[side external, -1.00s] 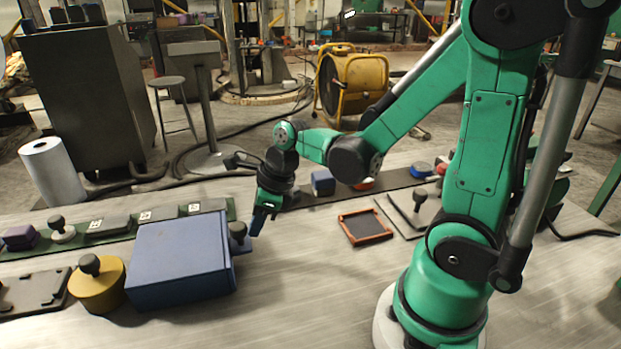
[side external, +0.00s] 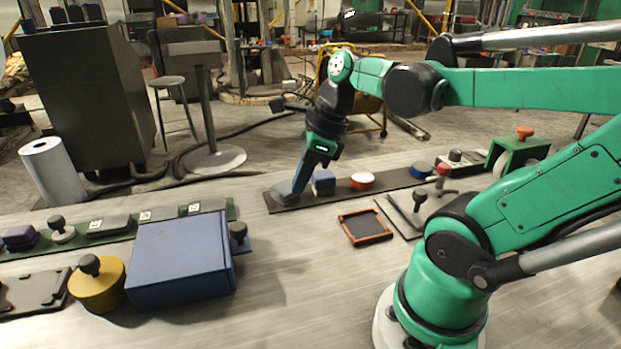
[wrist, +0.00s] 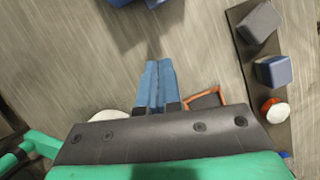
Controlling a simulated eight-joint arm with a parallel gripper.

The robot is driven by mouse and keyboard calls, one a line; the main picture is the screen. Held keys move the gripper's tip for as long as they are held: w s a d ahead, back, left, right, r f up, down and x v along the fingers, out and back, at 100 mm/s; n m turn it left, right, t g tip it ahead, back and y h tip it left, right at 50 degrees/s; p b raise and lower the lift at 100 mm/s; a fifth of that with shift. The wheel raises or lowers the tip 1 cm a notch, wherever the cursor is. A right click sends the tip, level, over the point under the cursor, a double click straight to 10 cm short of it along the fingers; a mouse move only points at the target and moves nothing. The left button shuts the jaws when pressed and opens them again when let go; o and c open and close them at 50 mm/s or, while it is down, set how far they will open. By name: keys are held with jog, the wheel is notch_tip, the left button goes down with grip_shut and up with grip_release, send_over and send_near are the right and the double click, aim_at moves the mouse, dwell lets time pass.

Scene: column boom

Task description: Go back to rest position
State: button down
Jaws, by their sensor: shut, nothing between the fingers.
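My gripper (side external: 298,190) hangs from the green arm, tilted, with its blue fingers pointing down. In the wrist view its fingers (wrist: 158,66) lie side by side, shut with nothing between them. In the side view the fingers overlap the grey block (side external: 282,194) at the left end of the dark strip (side external: 397,183). The wrist view shows the fingers well to the left of that grey block (wrist: 260,22), over bare tabletop.
The strip also carries a blue block (side external: 323,183), an orange-and-white disc (side external: 362,181) and a blue round piece (side external: 421,170). An orange-rimmed tray (side external: 365,227) lies in front. A large blue box (side external: 181,264) and yellow pot (side external: 98,285) stand left. The table's middle front is clear.

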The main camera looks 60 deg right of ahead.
jog(key=w+a+n+t+h, duration=0.1)
jog(key=a+n, duration=0.1)
jog(key=n, duration=1.3)
jog(key=w+a+n+t+h, duration=0.1)
jog(key=w+a+n+t, duration=0.1)
jog(key=n, duration=1.2)
jog(key=shift+w+a+f+n, duration=0.2)
jog(key=shift+a+f+n, duration=0.2)
jog(key=shift+a, duration=0.3)
